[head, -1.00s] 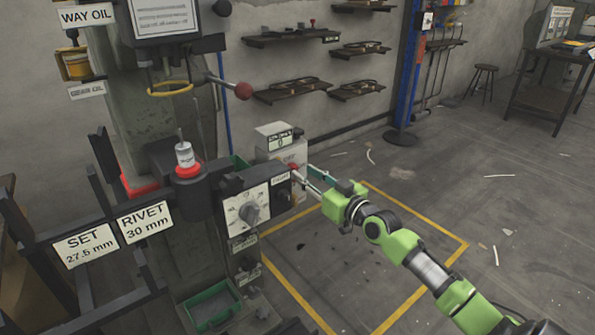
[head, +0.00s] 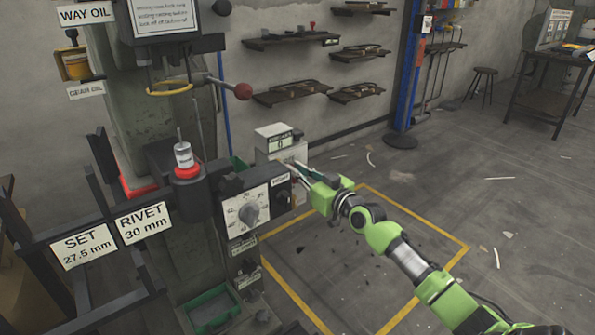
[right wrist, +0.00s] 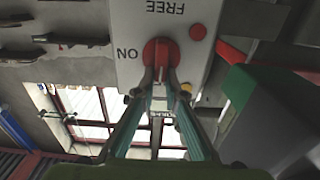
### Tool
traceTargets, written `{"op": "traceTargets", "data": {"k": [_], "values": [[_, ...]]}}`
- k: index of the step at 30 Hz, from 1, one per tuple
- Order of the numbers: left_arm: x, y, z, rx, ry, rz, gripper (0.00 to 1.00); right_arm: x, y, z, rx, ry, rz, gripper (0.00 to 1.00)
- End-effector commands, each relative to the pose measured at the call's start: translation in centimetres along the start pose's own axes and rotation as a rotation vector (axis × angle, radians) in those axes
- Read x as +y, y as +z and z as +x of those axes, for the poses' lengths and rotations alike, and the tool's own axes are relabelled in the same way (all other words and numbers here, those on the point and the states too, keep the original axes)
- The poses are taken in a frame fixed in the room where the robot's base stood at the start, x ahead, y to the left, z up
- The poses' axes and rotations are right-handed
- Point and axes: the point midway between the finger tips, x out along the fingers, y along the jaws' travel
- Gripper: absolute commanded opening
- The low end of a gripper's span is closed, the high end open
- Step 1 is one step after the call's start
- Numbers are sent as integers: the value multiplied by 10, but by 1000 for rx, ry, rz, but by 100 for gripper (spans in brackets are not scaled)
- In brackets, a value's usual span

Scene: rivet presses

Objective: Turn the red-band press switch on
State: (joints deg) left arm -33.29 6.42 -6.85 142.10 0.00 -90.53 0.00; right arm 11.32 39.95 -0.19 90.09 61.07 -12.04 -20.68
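The red-band press (head: 140,100) stands at the left in the head view, with a red band (head: 187,171) under its clear cup. Its pale switch box (head: 282,138) is right of the dial panel. In the right wrist view the red switch knob (right wrist: 161,50) sits on the box face (right wrist: 133,72), between an upside-down ON and FREE. My right gripper (head: 291,170) reaches the box from the right. In the right wrist view its fingertips (right wrist: 160,75) are close together on either side of the knob's grip and look shut on it. My left gripper is not in view.
A dial panel (head: 246,211) is just left of the gripper. A lever with a red ball (head: 243,91) sticks out above. Wall shelves (head: 290,92) and a blue post (head: 406,75) stand behind. The floor inside the yellow lines (head: 345,265) is mostly clear.

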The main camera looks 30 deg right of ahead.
Motion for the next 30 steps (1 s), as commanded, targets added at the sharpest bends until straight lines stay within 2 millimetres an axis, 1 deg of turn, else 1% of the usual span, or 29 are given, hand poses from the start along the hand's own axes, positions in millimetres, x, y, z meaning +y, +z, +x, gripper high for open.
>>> {"op": "traceTargets", "data": {"k": [8, 14, 20, 30], "values": [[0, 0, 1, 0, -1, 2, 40, 1, 0, 0, 0, 0, 30, 0], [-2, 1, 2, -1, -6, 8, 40, 3, 1, 0, 0, 0, 126, 0], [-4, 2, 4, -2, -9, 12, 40, 7, 2, 0, 0, 0, 289, 0], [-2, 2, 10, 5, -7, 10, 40, 14, 6, 0, -2, 1, 615, 0]]}}
